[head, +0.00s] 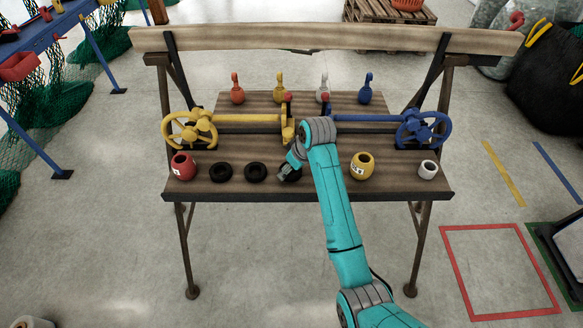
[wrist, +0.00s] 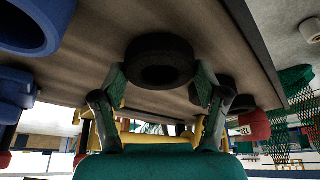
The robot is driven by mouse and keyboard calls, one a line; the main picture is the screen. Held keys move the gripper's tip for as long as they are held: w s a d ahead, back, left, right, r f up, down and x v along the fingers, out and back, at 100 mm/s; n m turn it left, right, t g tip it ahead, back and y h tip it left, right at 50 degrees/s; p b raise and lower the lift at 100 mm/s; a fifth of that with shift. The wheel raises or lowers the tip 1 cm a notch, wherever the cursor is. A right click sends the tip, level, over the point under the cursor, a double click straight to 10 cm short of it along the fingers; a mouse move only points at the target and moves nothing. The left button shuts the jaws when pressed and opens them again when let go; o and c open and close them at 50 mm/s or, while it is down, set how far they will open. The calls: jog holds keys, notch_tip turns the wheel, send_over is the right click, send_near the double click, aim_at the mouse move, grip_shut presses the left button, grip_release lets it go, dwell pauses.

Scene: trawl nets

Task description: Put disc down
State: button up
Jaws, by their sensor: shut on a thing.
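My gripper (head: 288,172) is at the front plank of the wooden bench (head: 320,192). It is shut on a black disc with a central hole. In the wrist view the held disc (wrist: 160,62) sits between the two fingertips. In the head view my arm partly hides it, and I cannot tell whether it touches the plank. Two more black discs, the left one (head: 220,172) and the middle one (head: 256,171), lie flat on the plank to the left of my gripper.
A red float (head: 182,165) stands at the plank's left, a yellow float (head: 362,165) and a white ring (head: 428,169) at its right. A yellow handwheel (head: 190,130) and a blue handwheel (head: 424,130) flank the bench. Bare plank shows between the yellow float and white ring.

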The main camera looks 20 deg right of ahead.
jog(key=o, duration=1.2)
jog(key=shift+f, duration=0.1)
jog(key=shift+c, duration=0.2)
jog(key=v, duration=1.2)
